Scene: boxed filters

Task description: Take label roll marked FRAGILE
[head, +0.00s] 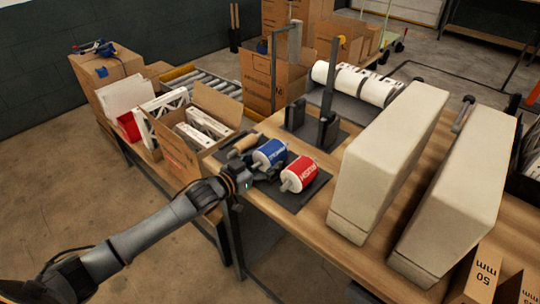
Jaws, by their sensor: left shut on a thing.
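Label rolls sit at a dark mat (291,200) on the near left part of the wooden bench. A blue roll (271,153) with white ends and a red roll (300,174) with white ends lie side by side. Each has white lettering, too small and turned to read surely. My left gripper (266,168) comes in from the left and is shut on the blue roll at its near side; the red roll is just right of it. I cannot tell whether the blue roll is off the mat. My right gripper is not in view.
A dark upright holder (327,128) and large white rolls (358,84) stand farther back. Two tall beige blocks (388,160) fill the bench to the right. An open carton (196,128) with boxed filters stands left.

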